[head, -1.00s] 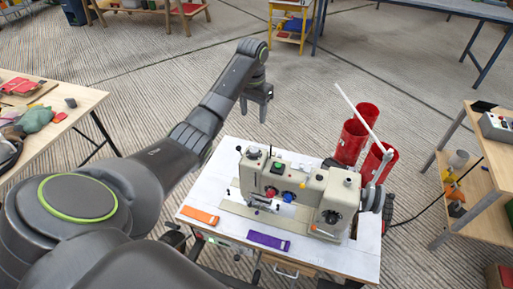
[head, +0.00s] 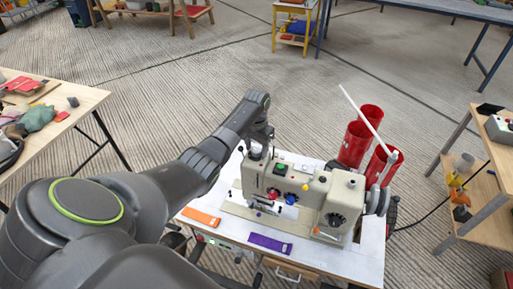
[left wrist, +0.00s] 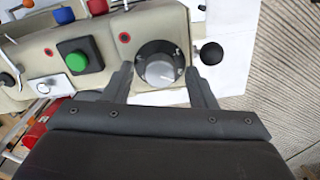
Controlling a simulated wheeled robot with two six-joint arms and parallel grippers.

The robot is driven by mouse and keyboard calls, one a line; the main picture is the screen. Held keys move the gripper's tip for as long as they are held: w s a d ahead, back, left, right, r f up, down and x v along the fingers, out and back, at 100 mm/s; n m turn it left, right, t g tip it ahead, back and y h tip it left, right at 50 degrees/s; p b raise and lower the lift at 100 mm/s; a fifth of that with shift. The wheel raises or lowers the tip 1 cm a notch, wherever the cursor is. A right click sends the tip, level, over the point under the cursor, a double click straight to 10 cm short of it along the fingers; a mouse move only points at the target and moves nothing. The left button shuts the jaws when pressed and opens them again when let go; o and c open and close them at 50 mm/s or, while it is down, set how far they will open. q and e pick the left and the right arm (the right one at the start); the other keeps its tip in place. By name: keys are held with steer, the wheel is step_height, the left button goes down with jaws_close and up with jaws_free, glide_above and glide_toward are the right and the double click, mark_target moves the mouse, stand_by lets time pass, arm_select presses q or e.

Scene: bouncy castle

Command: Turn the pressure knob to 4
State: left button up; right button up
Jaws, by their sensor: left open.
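The cream sewing machine (head: 318,190) stands on a white-topped table. In the left wrist view, a round grey knob (left wrist: 161,70) on a dark dial plate sits on the machine's top; I take it as the pressure knob. Its marks are too small to read. My left gripper (left wrist: 160,72) is open, with one finger on each side of the knob; I cannot tell whether they touch it. In the head view, my left gripper (head: 260,140) is over the machine's left end and partly hides that area. My right gripper is not in view.
Close to the knob are a green button (left wrist: 76,61) and a black ball (left wrist: 211,53). Orange (head: 201,217) and purple (head: 270,243) strips lie on the table. Red cylinders (head: 355,145) stand behind the machine. A side table (head: 60,105) is at left.

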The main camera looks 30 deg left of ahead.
arm_select(q)
steer(key=c, duration=1)
steer(key=shift+r, duration=0.1)
